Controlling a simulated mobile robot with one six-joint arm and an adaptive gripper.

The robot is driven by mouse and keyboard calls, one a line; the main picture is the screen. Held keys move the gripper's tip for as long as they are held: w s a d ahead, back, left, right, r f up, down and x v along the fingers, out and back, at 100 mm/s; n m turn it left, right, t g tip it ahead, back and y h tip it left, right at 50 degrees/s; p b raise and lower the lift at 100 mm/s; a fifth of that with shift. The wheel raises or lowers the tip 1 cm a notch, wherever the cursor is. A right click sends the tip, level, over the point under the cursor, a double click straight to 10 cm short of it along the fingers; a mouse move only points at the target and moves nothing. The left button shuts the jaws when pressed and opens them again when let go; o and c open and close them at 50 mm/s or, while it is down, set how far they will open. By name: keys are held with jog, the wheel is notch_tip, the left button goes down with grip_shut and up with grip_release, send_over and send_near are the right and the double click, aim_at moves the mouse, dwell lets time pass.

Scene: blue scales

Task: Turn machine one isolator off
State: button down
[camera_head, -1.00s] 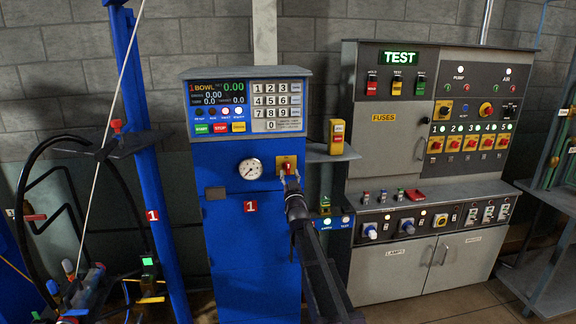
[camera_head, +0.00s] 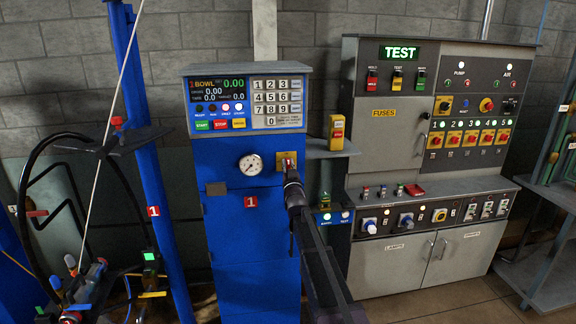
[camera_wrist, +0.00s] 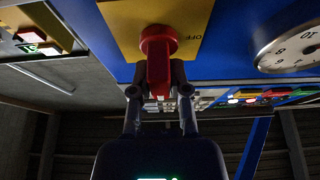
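Machine one is the blue scales cabinet (camera_head: 252,235), marked with a red "1" label (camera_head: 250,201). Its isolator is a red rotary handle (camera_head: 288,160) on a yellow plate (camera_head: 280,157), right of the round gauge. My gripper (camera_head: 290,172) is at the isolator, partly hiding it. In the wrist view the red handle (camera_wrist: 159,72) points down the picture, between my gripper's fingers (camera_wrist: 159,80), which look closed in on its sides. The word OFF is on the yellow plate (camera_wrist: 182,15), right of the handle. The fingertips' contact is partly hidden.
The round gauge (camera_head: 250,165) is just left of the isolator, and a keypad panel (camera_head: 277,98) is above. A small yellow box with a red button (camera_head: 336,132) is to the right. A grey test cabinet (camera_head: 395,262) stands further right.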

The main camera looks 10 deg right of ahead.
jog(key=shift+n+y, duration=0.4)
jog(key=shift+n, duration=0.4)
jog(key=n+y, duration=0.1)
jog(key=n, duration=0.1)
jog(key=n+y, duration=0.1)
jog(key=n, duration=0.2)
jog(key=shift+w+a+r+y+p, duration=0.1)
jog(key=shift+y+p, duration=0.2)
jog(key=shift+p, duration=0.05)
jog(key=n+g+y+p, duration=0.1)
jog(key=n, duration=0.2)
jog(key=n+g+y, duration=0.1)
jog(key=n, duration=0.2)
jog(key=shift+a+n+y+p, duration=0.15)
jog(key=shift+n+y+p, duration=0.15)
jog(key=shift+y+p, duration=0.1)
jog(key=n+g+p, duration=0.2)
jog(key=n, duration=0.3)
jog(key=shift+y, duration=0.4)
jog(key=n+g+p, duration=0.1)
jog(key=n, duration=0.1)
jog(key=n+p, duration=0.1)
jog(key=n, duration=0.1)
jog(key=shift+a+f+g, duration=0.1)
jog(key=shift+f+g, duration=0.3)
jog(key=c, duration=0.6)
grip_release()
